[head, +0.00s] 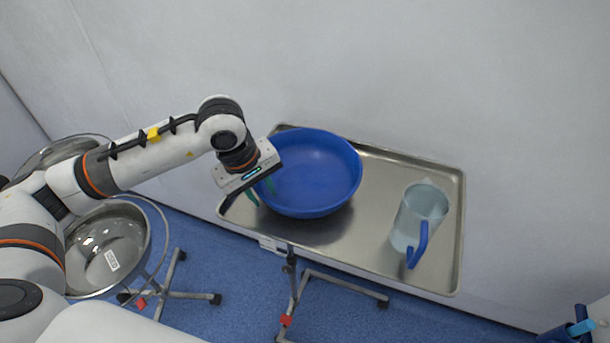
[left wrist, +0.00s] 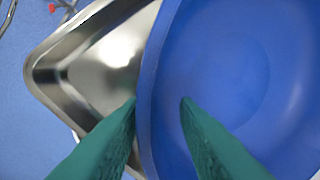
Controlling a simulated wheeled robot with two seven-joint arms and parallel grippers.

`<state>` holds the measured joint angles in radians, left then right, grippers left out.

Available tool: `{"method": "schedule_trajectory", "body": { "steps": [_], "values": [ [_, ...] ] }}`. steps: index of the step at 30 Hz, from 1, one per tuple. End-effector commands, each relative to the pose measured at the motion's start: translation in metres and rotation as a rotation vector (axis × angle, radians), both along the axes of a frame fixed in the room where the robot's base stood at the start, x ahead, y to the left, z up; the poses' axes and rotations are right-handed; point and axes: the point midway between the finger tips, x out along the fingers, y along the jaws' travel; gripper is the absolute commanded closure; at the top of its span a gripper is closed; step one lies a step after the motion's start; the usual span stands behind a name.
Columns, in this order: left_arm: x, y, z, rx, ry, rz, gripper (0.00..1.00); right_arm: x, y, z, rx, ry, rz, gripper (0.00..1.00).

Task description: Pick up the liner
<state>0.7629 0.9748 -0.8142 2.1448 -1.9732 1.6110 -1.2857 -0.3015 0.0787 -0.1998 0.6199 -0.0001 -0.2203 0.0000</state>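The liner appears to be the round blue basin (head: 318,172), which sits upright on the left half of a steel tray table (head: 375,165). My left gripper (head: 262,193) is over the basin's left rim, pointing down. Its teal fingers are apart. In the left wrist view my left gripper (left wrist: 158,104) has one finger outside the blue rim and one over the inside of the basin (left wrist: 235,75). The rim runs between the fingers, and no firm grip on it shows. My right gripper is not in view.
A clear jug (head: 418,212) with a blue handle stands on the tray's right side. Steel bowls on a wheeled stand (head: 105,250) are at the left, near my left arm. A wall is close behind the tray. Bare tray lies between basin and jug.

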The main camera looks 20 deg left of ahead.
Motion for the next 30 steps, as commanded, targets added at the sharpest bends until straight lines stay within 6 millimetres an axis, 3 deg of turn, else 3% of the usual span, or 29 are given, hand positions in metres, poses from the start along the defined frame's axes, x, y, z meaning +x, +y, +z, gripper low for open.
{"method": "schedule_trajectory", "body": {
  "steps": [2,6,7,20,30],
  "values": [
    [0.000,0.000,0.000,0.000,0.000,0.000,0.75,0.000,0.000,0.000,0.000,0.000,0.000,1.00],
    [0.000,0.000,0.000,-0.001,0.001,0.000,0.98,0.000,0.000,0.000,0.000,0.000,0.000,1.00],
    [0.000,0.000,0.000,-0.001,0.001,0.000,1.00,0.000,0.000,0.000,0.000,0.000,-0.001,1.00],
    [0.001,0.000,0.007,-0.002,-0.002,0.000,1.00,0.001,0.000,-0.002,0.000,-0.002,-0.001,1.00],
    [0.001,-0.001,0.072,-0.002,-0.008,-0.001,1.00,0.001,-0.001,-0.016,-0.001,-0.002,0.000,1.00]
  ]
}}
